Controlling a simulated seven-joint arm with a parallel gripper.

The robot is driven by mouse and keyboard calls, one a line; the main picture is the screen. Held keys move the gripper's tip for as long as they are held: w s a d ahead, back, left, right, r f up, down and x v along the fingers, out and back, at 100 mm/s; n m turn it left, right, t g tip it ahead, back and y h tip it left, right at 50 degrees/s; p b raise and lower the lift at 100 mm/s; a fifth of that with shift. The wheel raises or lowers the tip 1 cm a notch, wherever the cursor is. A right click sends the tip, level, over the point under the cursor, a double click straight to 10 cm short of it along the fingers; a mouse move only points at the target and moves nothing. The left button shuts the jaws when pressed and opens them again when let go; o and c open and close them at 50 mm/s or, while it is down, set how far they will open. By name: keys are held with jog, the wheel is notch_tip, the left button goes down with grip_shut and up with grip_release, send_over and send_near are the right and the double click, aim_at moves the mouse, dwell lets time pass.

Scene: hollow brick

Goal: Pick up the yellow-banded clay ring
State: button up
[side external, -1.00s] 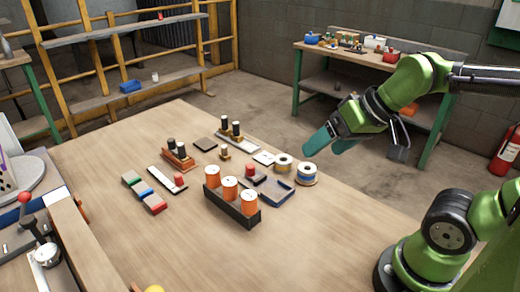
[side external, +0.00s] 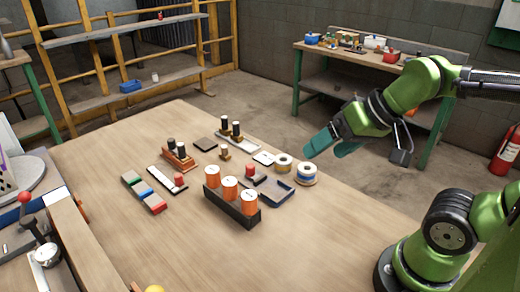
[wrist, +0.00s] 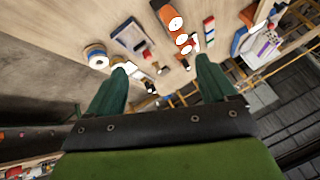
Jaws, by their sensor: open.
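The yellow-banded clay ring (side external: 283,163) lies on the wooden table near its far right edge in the side view. A similar ring with a blue band (side external: 306,174) stands just to its right; it also shows in the wrist view (wrist: 97,56). My gripper (side external: 325,149) is open and empty, above and to the right of both rings in the side view. In the wrist view its two teal fingers (wrist: 160,66) are spread apart, with nothing between the tips. The yellow-banded ring is hard to make out there, near or behind the left fingertip.
A dark holder with orange cylinders (side external: 247,218) stands nearer the camera. The table's front right is clear.

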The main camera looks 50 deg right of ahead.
jog(key=m+g+h, duration=0.2)
jog(key=m+g, duration=0.5)
jog(key=m, duration=2.1)
send_over(283, 158)
notch_tip(283, 158, down, 6)
jog(key=f, duration=1.1)
jog(key=shift+s+a+f, duration=0.2)
jog(key=shift+s+f, duration=0.1)
jog(key=shift+s+a+f, duration=0.1)
jog(key=shift+a+f, duration=0.05)
jog(key=shift+f, duration=1.2)
jog(key=shift+s+a+f, duration=0.1)
jog(key=shift+a+f, duration=0.05)
jog(key=shift+f, duration=1.2)
